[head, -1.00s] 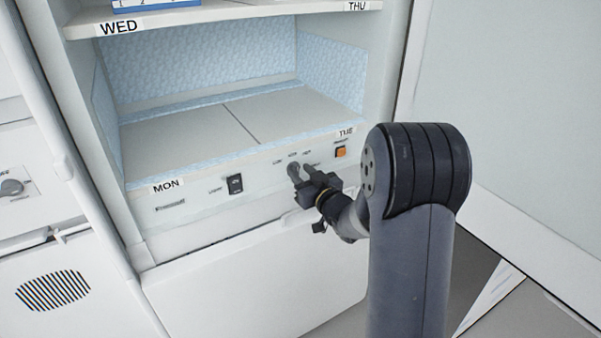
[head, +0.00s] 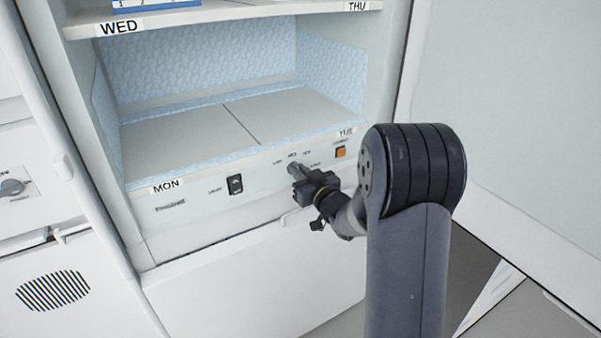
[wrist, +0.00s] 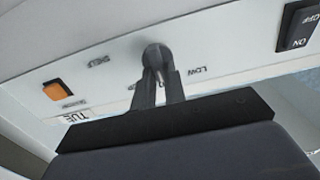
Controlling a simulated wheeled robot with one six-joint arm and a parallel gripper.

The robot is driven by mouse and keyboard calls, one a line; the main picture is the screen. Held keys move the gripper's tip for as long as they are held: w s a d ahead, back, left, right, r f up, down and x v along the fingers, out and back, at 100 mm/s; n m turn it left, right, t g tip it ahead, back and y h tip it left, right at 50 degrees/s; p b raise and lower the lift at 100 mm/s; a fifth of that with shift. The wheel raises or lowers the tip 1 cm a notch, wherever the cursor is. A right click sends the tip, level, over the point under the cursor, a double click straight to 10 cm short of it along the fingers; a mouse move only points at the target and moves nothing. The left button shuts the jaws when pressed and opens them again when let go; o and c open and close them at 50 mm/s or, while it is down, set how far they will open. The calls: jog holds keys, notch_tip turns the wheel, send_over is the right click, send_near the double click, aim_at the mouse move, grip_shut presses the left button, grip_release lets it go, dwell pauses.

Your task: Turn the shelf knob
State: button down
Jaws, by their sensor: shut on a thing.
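The shelf knob (wrist: 156,52) is a small grey round knob on the white control panel, seen upside down in the wrist view, between the SHELF and LOW markings. My gripper (wrist: 158,75) is shut on it, one finger on each side. In the head view my gripper (head: 296,170) reaches the panel from the lower right, and its fingers mostly hide the knob. The knob's exact pointing direction is hard to tell.
A black rocker switch (head: 235,184) is left of the knob, and an orange button (head: 340,152) is to its right. The shelf (head: 185,140) above the panel is empty. A closed white door (head: 255,275) lies below.

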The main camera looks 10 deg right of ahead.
jog(key=shift+f+b, duration=0.1)
jog(key=shift+b, duration=0.35)
jog(key=n+b, duration=0.9)
jog(key=shift+s+a+f+b, duration=0.1)
jog(key=shift+a+b, duration=0.25)
jog(key=c, duration=1.5)
grip_release()
jog(key=shift+o, duration=0.2)
jog(key=shift+s, duration=0.1)
